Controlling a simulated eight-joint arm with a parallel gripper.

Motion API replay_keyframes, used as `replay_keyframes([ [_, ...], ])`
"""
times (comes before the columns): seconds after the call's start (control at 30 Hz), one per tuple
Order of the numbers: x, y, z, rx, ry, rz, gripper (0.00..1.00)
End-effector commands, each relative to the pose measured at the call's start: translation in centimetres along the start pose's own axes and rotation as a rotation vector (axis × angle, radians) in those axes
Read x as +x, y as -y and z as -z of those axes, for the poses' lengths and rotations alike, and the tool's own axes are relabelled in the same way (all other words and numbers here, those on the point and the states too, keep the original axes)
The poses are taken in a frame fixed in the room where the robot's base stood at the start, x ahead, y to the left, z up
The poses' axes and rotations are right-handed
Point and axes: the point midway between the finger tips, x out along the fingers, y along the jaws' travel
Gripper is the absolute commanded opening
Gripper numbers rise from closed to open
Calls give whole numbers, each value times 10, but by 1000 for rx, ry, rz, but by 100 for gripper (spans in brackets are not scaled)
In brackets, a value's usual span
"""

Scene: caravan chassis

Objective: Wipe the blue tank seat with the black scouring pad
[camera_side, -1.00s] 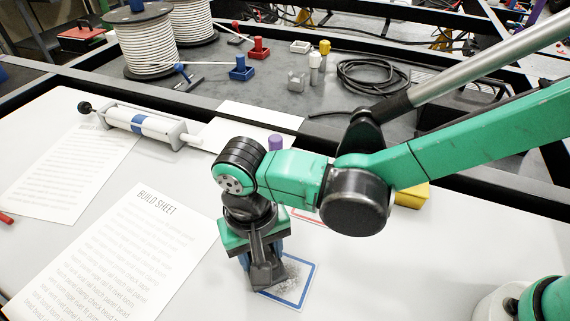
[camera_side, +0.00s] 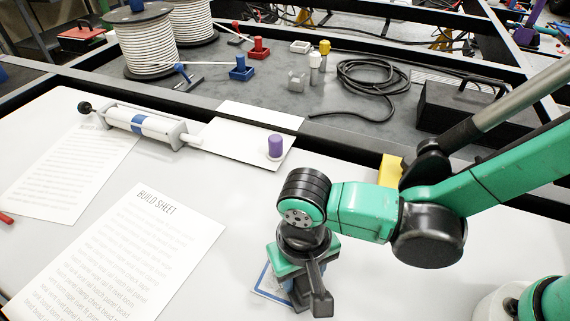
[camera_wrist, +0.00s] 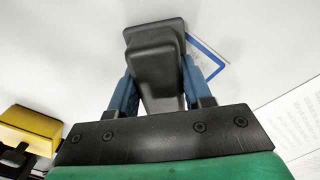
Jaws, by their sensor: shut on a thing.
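My gripper (camera_side: 302,285) points down over the white board, with its blue fingers (camera_wrist: 158,88) shut on the black scouring pad (camera_wrist: 155,55), a dark block with a narrower grip. In the side view the black pad (camera_side: 320,302) is at the lower middle. The blue tank seat (camera_side: 262,279) is a blue-outlined square on the board, mostly hidden behind my gripper. In the wrist view a corner of its outline (camera_wrist: 208,56) shows just right of the pad. I cannot tell whether the pad touches the surface or overlaps the seat.
A yellow block (camera_side: 390,170) stands behind my arm. A purple-topped cylinder (camera_side: 275,146) stands on a white sheet. A build sheet (camera_side: 130,250) lies at left, and a white roller-like fixture (camera_side: 140,124) is behind it. The board's front middle is clear.

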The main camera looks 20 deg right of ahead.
Motion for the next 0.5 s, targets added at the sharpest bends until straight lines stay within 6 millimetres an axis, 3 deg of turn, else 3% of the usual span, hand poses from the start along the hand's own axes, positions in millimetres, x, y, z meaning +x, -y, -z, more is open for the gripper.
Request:
replay_keyframes([
  [0.5,0,34,34,1,0,0,0],
])
